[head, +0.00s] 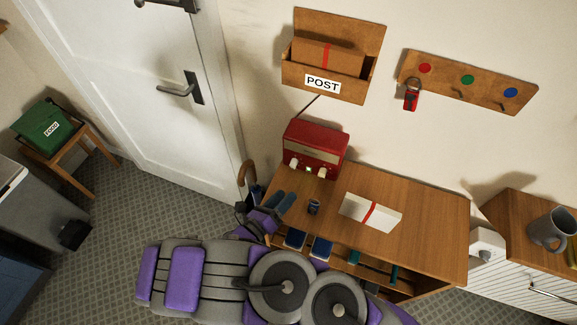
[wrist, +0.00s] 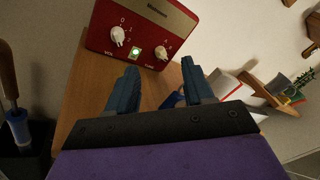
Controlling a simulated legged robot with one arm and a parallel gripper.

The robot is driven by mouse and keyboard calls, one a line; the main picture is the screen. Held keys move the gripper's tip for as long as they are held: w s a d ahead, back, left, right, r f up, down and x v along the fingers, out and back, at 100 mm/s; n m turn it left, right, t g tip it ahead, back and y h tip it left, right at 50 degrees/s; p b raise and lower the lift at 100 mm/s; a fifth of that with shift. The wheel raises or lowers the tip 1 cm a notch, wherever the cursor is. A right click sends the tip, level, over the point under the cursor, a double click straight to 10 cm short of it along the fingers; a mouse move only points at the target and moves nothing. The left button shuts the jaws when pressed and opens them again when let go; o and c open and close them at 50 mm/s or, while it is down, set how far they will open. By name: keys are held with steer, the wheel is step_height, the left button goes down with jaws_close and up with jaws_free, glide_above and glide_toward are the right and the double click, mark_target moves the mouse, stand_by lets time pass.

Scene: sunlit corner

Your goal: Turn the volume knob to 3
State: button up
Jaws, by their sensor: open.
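The red radio (head: 315,145) stands at the back left of the wooden desk and also fills the top of the wrist view (wrist: 150,12). The white volume knob (wrist: 118,36), marked VOL, is on the left of its front panel, with small numbers around it. I cannot read its setting surely. A second white knob (wrist: 161,53) is on the right, and a green light (wrist: 135,53) glows between them. My gripper (wrist: 158,66) is open and empty in front of the radio, apart from both knobs. In the head view my gripper (head: 286,197) is over the desk's left edge.
An umbrella handle (head: 247,174) stands close at the desk's left. The post box (head: 300,85) hangs above the radio.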

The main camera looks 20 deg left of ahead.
mark_target(292, 165)
steer(key=s+a+f+n+t+y, duration=0.1)
steer(key=s+a+f+n+y, duration=0.2)
steer(key=s+f+n+y, duration=0.15)
steer(key=w+b, duration=0.1)
steer(key=w, duration=0.4)
steer(key=w+d+b, duration=0.1)
steer(key=w, duration=0.4)
steer(key=w+b, duration=0.1)
steer(key=w, duration=0.5)
steer(key=shift+w+d+r, duration=0.1)
steer(key=shift+d+r, duration=0.05)
steer(key=shift+d, duration=0.1)
steer(key=shift+w+a+b, duration=0.15)
steer(key=shift+w+b, duration=0.25)
steer(key=shift+w, duration=0.35)
steer(key=shift+r, duration=0.1)
steer(key=shift+c, duration=0.7)
jaws_close()
